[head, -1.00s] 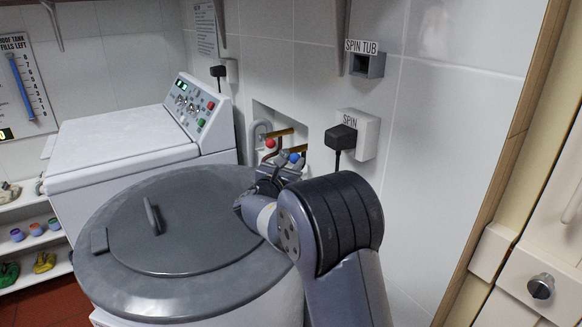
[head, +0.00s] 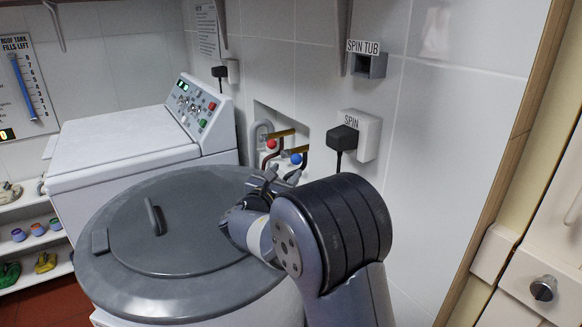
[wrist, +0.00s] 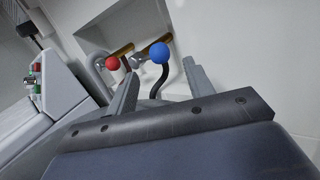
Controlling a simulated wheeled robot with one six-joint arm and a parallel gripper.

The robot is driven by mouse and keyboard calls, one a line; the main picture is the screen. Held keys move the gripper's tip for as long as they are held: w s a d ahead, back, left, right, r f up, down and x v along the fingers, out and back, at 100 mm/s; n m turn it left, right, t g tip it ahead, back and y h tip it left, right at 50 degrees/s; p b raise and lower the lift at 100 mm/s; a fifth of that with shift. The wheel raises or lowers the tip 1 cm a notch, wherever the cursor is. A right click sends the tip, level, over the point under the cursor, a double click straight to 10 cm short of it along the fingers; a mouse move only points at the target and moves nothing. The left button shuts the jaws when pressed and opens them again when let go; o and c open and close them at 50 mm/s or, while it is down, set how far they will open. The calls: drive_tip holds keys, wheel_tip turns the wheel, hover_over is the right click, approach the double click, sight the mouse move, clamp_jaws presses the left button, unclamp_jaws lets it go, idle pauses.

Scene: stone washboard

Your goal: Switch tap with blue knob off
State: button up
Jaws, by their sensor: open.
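The tap with the blue knob (head: 296,159) sits in the wall recess, beside the tap with the red knob (head: 271,144). In the wrist view the blue knob (wrist: 159,51) is ahead of my gripper (wrist: 160,85), between the lines of its two fingers and beyond their tips. The red knob (wrist: 112,63) is to its left, near the left finger's line. My gripper (head: 277,177) is open and empty, in front of and below the taps, over the rear right of the spin tub lid. It appears apart from both knobs. A dark hose hangs below the blue-knob tap.
A grey-lidded spin tub (head: 180,220) stands below my arm. A white washing machine (head: 125,145) is at left. A black plug (head: 342,138) in the SPIN socket (head: 367,128) is close right of the taps. Shelves (head: 35,240) hold small items.

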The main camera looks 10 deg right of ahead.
drive_tip(key=v, duration=0.5)
drive_tip(key=shift+s, duration=0.1)
drive_tip(key=shift+c, duration=0.3)
